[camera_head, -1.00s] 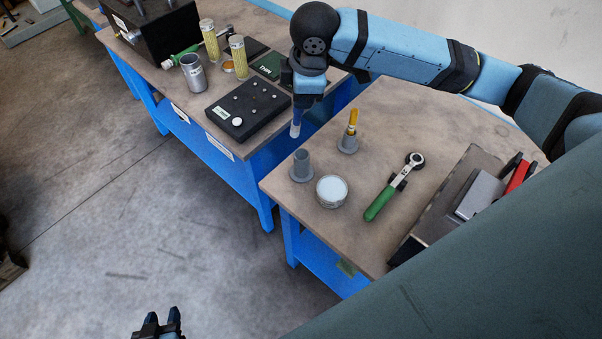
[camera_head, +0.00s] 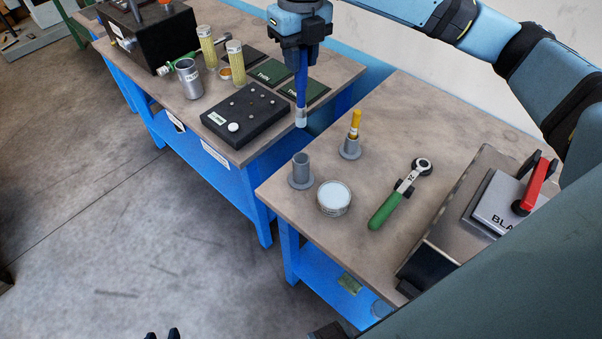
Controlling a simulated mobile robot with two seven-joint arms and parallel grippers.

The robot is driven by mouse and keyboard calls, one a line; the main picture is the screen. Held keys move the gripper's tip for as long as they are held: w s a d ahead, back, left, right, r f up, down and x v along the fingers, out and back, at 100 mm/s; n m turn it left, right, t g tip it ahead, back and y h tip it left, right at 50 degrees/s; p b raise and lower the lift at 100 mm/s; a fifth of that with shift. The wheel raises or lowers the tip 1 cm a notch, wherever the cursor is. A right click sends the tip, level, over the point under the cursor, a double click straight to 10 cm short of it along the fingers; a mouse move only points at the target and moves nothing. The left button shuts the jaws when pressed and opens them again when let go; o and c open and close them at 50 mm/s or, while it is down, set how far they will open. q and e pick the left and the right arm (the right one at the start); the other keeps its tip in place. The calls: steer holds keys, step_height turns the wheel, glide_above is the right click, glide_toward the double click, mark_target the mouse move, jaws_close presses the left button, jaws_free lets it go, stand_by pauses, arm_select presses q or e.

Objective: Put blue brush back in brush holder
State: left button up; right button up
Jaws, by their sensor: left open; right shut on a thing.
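The blue brush (camera_head: 301,88) hangs upright, bristles down, in my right gripper (camera_head: 302,45), which is shut on it near the top of the picture. The pale bristle tip is in the air, above the empty grey brush holder (camera_head: 301,172) in the picture and apart from it. That holder is an upright tube on a round base near the left edge of the right table. A second grey holder (camera_head: 350,150) behind it holds a yellow-handled brush (camera_head: 355,122). My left gripper (camera_head: 162,335) is open at the bottom edge, mostly cut off and far from the table.
A round tub with a pale top (camera_head: 333,197) stands close beside the empty holder. A green-handled ratchet (camera_head: 385,210) and a metal box with a red lever (camera_head: 500,203) are further right. The left table carries a black button panel (camera_head: 245,115) and a grey cup (camera_head: 189,80).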

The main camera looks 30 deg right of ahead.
mark_target(300, 105)
step_height(300, 105, down, 20)
steer(key=shift+p, duration=0.35)
steer(key=shift+r, duration=0.1)
steer(key=o, duration=0.9)
step_height(300, 105, up, 12)
steer(key=shift+r+b, duration=0.1)
steer(key=shift+b, duration=0.3)
